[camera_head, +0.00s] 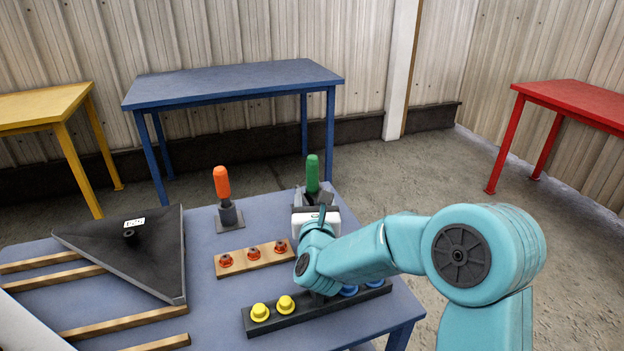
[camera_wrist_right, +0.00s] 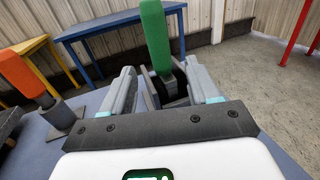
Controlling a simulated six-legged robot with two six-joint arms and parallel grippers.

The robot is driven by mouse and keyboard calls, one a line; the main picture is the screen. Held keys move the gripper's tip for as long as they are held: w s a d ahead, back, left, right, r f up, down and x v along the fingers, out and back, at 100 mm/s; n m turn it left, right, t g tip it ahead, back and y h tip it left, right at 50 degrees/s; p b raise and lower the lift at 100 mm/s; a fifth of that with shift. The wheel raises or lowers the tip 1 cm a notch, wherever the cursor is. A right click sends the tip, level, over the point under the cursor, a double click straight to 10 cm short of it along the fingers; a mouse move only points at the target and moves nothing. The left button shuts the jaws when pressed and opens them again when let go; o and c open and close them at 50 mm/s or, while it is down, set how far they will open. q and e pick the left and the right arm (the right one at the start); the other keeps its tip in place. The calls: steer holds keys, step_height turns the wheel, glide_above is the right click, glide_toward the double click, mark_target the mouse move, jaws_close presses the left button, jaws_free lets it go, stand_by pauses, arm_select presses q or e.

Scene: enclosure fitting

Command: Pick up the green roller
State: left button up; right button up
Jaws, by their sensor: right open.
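The green roller (camera_head: 312,174) stands upright in a dark holder at the back right of the blue-grey work table (camera_head: 200,262). In the right wrist view the green roller (camera_wrist_right: 155,38) rises just beyond my fingers, with its grey lower part in the holder (camera_wrist_right: 172,90). My right gripper (camera_wrist_right: 168,88) is open, with one finger on each side of the lower part in the picture. I cannot tell whether the fingers reach around it. In the head view my right gripper (camera_head: 315,204) is right in front of the roller and hides part of its holder. My left gripper is not in view.
An orange-handled tool (camera_head: 222,184) stands in its own holder to the left. A black triangular panel (camera_head: 130,250) lies on wooden strips. A wooden block with red knobs (camera_head: 252,259) and a dark rail with yellow and blue knobs (camera_head: 300,314) lie nearer. Blue, yellow and red tables stand behind.

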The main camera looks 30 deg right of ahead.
mark_target(313, 182)
steer(key=shift+w+d+r, duration=0.35)
steer(key=shift+w+d, duration=0.05)
steer(key=shift+w, duration=0.15)
steer(key=p+x, duration=0.1)
steer(key=x, duration=0.5)
steer(key=shift+p, duration=0.3)
steer(key=c, duration=1.1)
